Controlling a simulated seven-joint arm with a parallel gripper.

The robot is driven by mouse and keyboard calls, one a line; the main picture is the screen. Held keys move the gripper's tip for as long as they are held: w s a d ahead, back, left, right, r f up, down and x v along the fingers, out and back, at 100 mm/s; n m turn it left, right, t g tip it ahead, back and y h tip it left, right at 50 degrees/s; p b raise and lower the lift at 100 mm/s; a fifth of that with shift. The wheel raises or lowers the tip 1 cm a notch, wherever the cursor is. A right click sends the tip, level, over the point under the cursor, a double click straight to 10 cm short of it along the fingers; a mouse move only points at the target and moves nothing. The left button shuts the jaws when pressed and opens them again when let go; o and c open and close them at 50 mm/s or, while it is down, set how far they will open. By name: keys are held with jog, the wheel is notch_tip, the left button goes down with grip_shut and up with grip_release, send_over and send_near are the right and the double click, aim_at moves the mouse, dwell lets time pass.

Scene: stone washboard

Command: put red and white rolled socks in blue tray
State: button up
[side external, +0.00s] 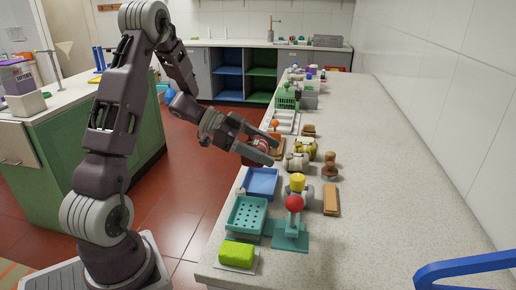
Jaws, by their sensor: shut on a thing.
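The red and white rolled socks (259,149) show in part between the fingers of my gripper (272,153). My gripper is shut on them, and its fingers hide much of the bundle. It holds them over the left edge of the counter, just behind the blue tray. The blue tray (262,183) is a shallow square tray near the counter's left edge. Its visible inside looks empty.
A teal basket with holes (246,216) and a green sponge (237,253) stand in front of the tray. A teal stand with a red ball (294,204) is at its right. Pale rolled socks (296,162) lie right of my gripper.

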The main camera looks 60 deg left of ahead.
jog(key=shift+w+a+f, duration=0.85)
jog(key=shift+f, duration=1.15)
jog(key=shift+w+a+f, duration=0.8)
jog(key=shift+a+f, duration=0.1)
jog(key=shift+f, duration=1.15)
jog(key=shift+w+a+f, duration=0.85)
jog(key=shift+f, duration=1.15)
jog(key=o, duration=1.2)
